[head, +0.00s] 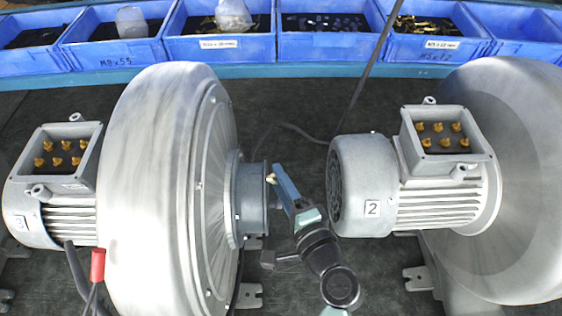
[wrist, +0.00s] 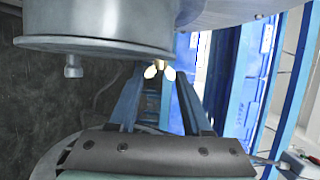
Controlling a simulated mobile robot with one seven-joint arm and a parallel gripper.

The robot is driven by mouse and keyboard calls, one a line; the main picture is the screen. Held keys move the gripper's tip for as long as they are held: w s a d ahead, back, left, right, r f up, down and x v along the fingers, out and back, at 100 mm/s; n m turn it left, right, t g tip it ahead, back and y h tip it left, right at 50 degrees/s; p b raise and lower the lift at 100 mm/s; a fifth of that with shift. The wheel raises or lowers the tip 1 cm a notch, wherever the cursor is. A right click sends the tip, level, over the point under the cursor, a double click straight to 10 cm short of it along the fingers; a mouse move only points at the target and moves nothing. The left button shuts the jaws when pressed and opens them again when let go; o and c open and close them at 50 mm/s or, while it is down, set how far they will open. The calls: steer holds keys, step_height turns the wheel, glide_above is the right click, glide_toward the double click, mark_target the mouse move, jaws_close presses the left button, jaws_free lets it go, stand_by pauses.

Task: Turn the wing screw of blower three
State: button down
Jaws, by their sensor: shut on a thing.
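Blower three (head: 170,170) is the big grey drum at the left, with a "3" plate on its motor. A short round flange (head: 251,200) sticks out of its right face. A small pale brass wing screw (head: 271,179) sits at the flange's right side. My gripper (head: 274,172) reaches up to it from the lower right. In the wrist view my gripper (wrist: 158,76) has its blue fingers converging on the wing screw (wrist: 158,68), just beside the flange (wrist: 100,25). It is shut on the screw, whose wings show at the fingertips. The screw's shank is hidden.
Blower two (head: 365,185) stands close to the right of my arm, leaving a narrow gap. Blue bins (head: 230,48) line the back. A cable (head: 295,128) lies on the dark bench behind my gripper. A small bolt (wrist: 73,68) projects from the flange.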

steer(key=shift+w+r+m+g+h+p, duration=0.2)
steer(key=shift+m+g+p, duration=0.25)
steer(key=shift+g+p, duration=1.4)
steer(key=shift+w+r+m+g+h+p, duration=0.15)
steer(key=shift+m+g+h+p, duration=0.3)
steer(key=shift+g+p, duration=1.35)
steer(key=shift+w+r+m+g+h+p, duration=0.2)
steer(key=shift+m+g+p, duration=0.3)
steer(key=shift+g+p, duration=1.35)
steer(key=shift+s+t+p, duration=0.15)
steer(key=shift+t+p, duration=0.15)
steer(key=shift+p, duration=0.05)
steer(key=shift+c, duration=1.7)
jaws_free()
steer(key=shift+r, duration=0.15)
